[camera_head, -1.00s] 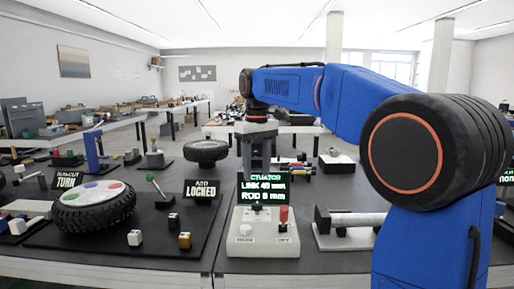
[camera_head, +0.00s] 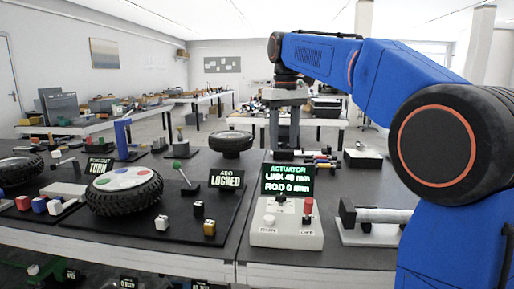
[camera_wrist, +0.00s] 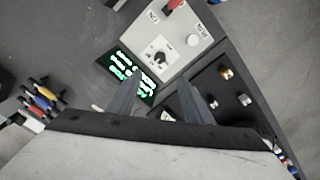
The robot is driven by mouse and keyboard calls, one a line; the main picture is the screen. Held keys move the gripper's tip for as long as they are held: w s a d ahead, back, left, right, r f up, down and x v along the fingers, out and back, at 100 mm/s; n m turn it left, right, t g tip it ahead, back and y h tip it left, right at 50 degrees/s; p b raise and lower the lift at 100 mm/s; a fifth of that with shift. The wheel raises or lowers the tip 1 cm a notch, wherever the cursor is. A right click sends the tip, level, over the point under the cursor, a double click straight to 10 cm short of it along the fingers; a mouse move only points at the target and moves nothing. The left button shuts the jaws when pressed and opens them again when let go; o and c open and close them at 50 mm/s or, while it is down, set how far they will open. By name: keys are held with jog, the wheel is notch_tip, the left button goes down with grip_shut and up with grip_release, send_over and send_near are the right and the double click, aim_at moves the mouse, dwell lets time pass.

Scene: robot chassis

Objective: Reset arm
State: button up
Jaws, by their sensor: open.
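My blue arm reaches over the table from the right in the head view, with my gripper (camera_head: 285,125) hanging down behind the actuator panel. In the wrist view my gripper (camera_wrist: 160,100) shows two grey fingers, apart, with nothing between them. The white actuator control box (camera_head: 287,232) has a knob, a red lever and a white button; it also shows in the wrist view (camera_wrist: 175,45). Its dark screen (camera_head: 287,180) reads ACTUATOR, LINK 40 mm, and a ROD line. My fingers overlap the screen edge in the wrist view; I cannot tell the height.
A tyre wheel (camera_head: 124,190) with coloured pads lies left on a dark board, near a LOCKED sign (camera_head: 227,180) and small cubes. A second tyre (camera_head: 231,142) lies behind. A metal cylinder device (camera_head: 378,217) sits right of the box. Coloured rods (camera_head: 318,158) lie behind.

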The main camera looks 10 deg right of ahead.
jog(key=s+d+f+m+t, duration=0.2)
jog(key=s+d+f, duration=0.1)
jog(key=s+f, duration=1.1)
jog(key=s+d+f+m+t, duration=0.2)
jog(key=s+d+f, duration=0.1)
jog(key=s+f, duration=1.2)
jog(key=s, duration=0.4)
jog(key=shift+d+f+t, duration=0.3)
jog(key=shift+t, duration=0.1)
